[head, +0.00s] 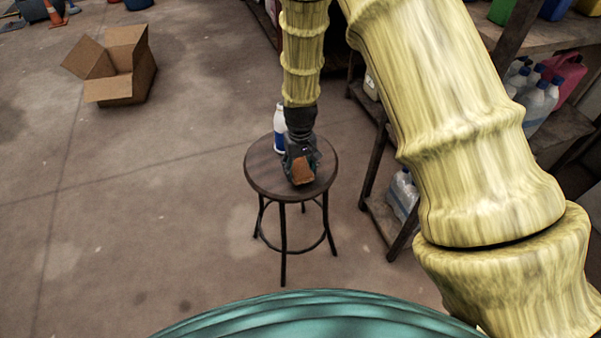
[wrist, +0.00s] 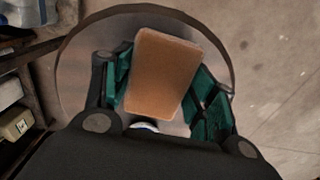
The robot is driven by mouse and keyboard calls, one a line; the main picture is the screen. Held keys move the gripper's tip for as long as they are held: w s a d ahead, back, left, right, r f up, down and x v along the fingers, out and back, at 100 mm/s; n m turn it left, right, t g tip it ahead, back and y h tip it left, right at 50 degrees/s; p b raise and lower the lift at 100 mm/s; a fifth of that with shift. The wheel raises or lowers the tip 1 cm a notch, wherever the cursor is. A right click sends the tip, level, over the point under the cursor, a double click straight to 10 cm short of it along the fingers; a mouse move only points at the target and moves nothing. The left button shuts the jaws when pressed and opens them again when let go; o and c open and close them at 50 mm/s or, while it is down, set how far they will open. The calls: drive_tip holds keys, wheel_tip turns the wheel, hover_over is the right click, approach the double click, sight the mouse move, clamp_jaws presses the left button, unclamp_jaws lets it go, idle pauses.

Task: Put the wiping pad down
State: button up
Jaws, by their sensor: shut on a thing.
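The wiping pad (wrist: 162,75) is an orange-brown block with a paler edge. In the wrist view it sits between the two green-padded fingers of my gripper (wrist: 160,88), which is shut on it. In the head view my gripper (head: 301,158) points down over the round stool (head: 262,178), with the pad (head: 303,170) showing at its lower end. The pad is over the stool's seat, and I cannot tell whether it touches the seat. The stool's seat also shows behind the pad in the wrist view (wrist: 85,60).
A white bottle with a blue label (head: 279,130) stands on the stool, close behind my gripper on the left. A shelf rack (head: 378,135) with bottles is to the right. An open cardboard box (head: 120,75) lies at the far left. The floor left of the stool is clear.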

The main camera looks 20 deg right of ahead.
sight(300, 168)
drive_tip(key=shift+f, duration=1.4)
drive_tip(key=shift+f, duration=0.2)
drive_tip(key=o, duration=1.2)
drive_tip(key=shift+c, duration=0.2)
drive_tip(key=shift+r, duration=0.1)
wheel_tip(300, 168, up, 12)
drive_tip(key=shift+r+b, duration=0.1)
drive_tip(key=shift+b, duration=0.2)
